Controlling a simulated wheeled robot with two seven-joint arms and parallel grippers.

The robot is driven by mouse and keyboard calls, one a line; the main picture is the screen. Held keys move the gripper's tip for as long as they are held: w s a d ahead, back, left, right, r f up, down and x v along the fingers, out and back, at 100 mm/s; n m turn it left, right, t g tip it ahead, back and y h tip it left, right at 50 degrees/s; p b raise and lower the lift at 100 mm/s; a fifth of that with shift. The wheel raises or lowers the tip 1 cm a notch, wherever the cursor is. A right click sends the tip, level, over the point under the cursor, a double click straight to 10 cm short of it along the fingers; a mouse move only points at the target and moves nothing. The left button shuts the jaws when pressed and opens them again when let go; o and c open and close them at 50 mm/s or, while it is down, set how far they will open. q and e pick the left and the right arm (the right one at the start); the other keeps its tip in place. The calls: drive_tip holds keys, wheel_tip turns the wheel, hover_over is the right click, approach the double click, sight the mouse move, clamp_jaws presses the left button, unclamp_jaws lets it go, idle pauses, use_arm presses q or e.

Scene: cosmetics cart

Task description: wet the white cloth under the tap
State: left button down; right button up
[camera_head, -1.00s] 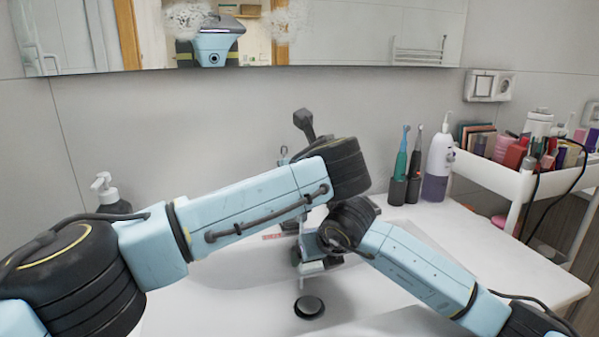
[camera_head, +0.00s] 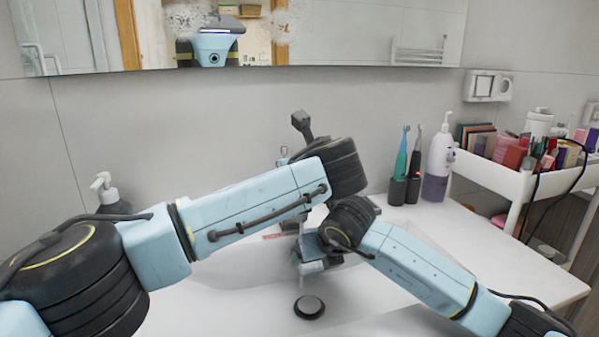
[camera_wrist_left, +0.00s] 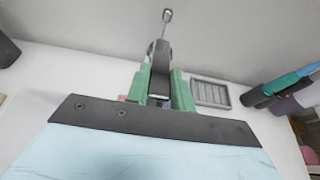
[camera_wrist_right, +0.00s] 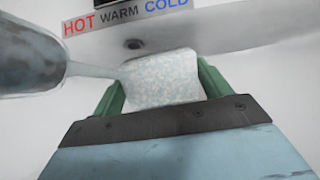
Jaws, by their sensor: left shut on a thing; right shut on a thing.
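The white cloth (camera_wrist_right: 165,78) is between the green fingers of my right gripper (camera_wrist_right: 160,85), shut on it. A clear stream of water runs from the metal tap spout (camera_wrist_right: 30,62) onto the cloth's left side in the right wrist view. My left gripper (camera_wrist_left: 160,90) is shut on the dark tap handle (camera_wrist_left: 160,75), with the thin rod and knob beyond. In the head view the two wrists meet over the basin (camera_head: 245,310). They hide most of the tap, and I cannot make out the cloth there.
A HOT WARM COLD label (camera_wrist_right: 125,15) sits behind the spout. A dark drain plug (camera_head: 309,307) is in the basin. A soap pump (camera_head: 105,193) stands left; toothbrushes (camera_head: 407,165), a dispenser bottle (camera_head: 438,165) and a loaded white cart (camera_head: 510,185) stand right.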

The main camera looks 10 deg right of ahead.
use_arm(q)
drive_tip(key=shift+s+f+t, duration=0.1)
drive_tip(key=shift+f+t, duration=0.35)
drive_tip(key=shift+t, duration=0.15)
drive_tip(key=c, duration=1.2)
unclamp_jaws()
wheel_tip(320, 180, up, 10)
use_arm(e)
drive_tip(key=shift+s, duration=0.1)
use_arm(q)
drive_tip(key=shift+r+p, duration=0.25)
drive_tip(key=shift+p, duration=0.1)
use_arm(e)
drive_tip(key=shift+s+d, duration=0.2)
drive_tip(key=shift+s, duration=1.1)
use_arm(q)
drive_tip(key=shift+r, duration=0.2)
use_arm(e)
drive_tip(key=shift+s+d, duration=0.2)
drive_tip(key=shift+s, duration=1.1)
drive_tip(key=shift+s+d, duration=0.15)
drive_tip(key=shift+s, duration=1.1)
